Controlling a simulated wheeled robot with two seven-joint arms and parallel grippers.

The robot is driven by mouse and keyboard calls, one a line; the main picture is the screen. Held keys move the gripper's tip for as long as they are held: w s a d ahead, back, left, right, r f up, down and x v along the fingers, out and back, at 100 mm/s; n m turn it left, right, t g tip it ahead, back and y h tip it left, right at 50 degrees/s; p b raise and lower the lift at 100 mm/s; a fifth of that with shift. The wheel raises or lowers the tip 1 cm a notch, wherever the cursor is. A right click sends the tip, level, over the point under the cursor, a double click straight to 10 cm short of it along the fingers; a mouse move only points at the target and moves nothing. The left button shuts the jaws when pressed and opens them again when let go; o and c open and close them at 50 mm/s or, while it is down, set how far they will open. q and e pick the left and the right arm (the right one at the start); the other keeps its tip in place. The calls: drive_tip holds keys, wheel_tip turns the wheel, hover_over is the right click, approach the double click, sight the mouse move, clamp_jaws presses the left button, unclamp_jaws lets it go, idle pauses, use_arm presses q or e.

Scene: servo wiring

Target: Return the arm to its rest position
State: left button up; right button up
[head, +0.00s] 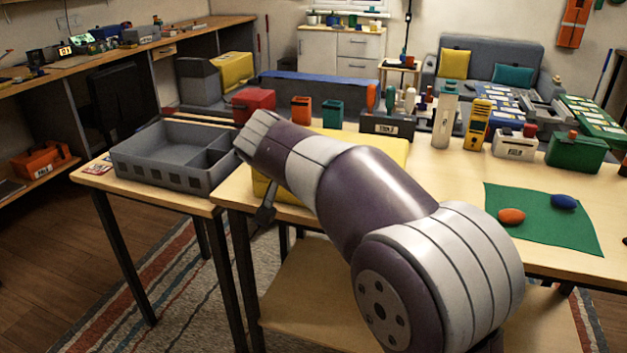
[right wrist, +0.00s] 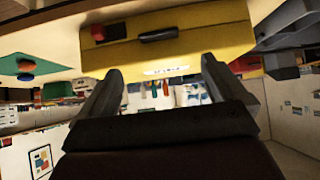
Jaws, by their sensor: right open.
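My right arm (head: 370,195) reaches from the lower right of the head view up and to the left, over the front edge of the table. Its forearm end is beside the grey divided tray and in front of a yellow case (head: 396,147). My right gripper (right wrist: 162,72) shows in the right wrist view with its two fingers apart and nothing between them. The yellow case, with a dark handle, appears beyond the fingers in the right wrist view (right wrist: 208,38). My left gripper is in neither view.
The grey divided tray (head: 150,179) stands on the side table at left. A green mat (head: 545,232) bears an orange piece (head: 511,216) and a blue piece (head: 563,202). Bottles and boxes line the table's back, including a green box (head: 577,155). Floor at lower left is open.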

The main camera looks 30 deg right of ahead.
drive_tip(key=p+v, duration=0.1)
drive_tip(key=v, duration=0.2)
drive_tip(key=shift+s+a+r+p, duration=0.2)
drive_tip(key=shift+p, duration=0.1)
